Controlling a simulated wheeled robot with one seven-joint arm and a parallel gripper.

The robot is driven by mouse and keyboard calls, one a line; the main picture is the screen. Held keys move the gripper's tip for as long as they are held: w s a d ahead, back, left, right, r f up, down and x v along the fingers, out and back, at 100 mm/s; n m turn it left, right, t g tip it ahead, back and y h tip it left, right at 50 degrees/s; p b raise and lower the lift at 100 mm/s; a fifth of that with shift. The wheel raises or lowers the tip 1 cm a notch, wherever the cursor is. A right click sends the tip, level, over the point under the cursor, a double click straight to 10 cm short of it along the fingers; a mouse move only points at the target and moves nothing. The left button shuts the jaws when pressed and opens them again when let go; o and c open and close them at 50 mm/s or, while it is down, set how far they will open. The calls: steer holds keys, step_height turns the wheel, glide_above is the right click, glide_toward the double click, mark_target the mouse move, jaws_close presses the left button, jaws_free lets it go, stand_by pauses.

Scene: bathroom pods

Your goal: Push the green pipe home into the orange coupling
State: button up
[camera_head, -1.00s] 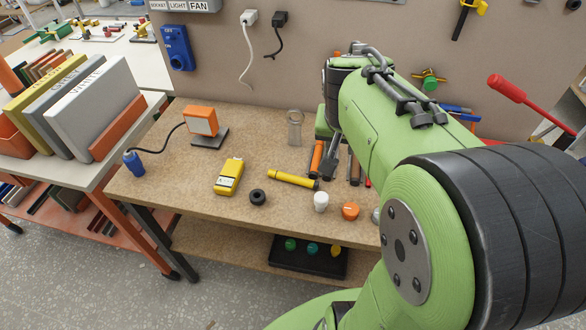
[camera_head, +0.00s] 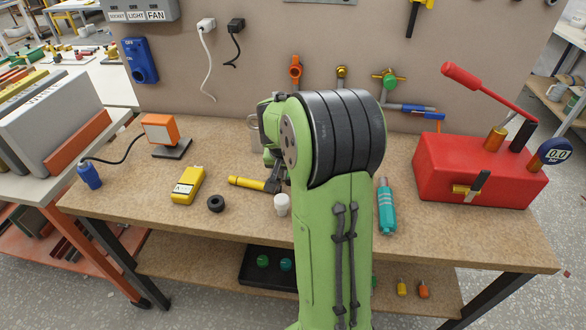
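An orange fitting (camera_head: 295,70) is on the back panel, just above my bent arm; I cannot tell whether it is the coupling. A green valve-like fitting (camera_head: 388,80) is on the panel to its right, with blue parts below it. I cannot make out a separate green pipe. My green arm rises through the middle of the view, and its black-banded elbow hides part of the bench and panel. Part of my wrist shows left of the elbow, low over the bench. My gripper's fingers are hidden, so their hold and distance from the fittings do not show.
A red box (camera_head: 475,170) with a lever and gauge fills the right of the bench. A yellow meter (camera_head: 188,185), black ring (camera_head: 216,203), yellow torch (camera_head: 247,183) and white cup (camera_head: 281,204) lie left.

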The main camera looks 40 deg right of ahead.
steer(key=b+x, duration=0.1)
steer(key=x, duration=0.4)
steer(key=shift+a+f+b, duration=0.15)
steer(key=shift+b, duration=0.15)
steer(key=shift+s, duration=0.1)
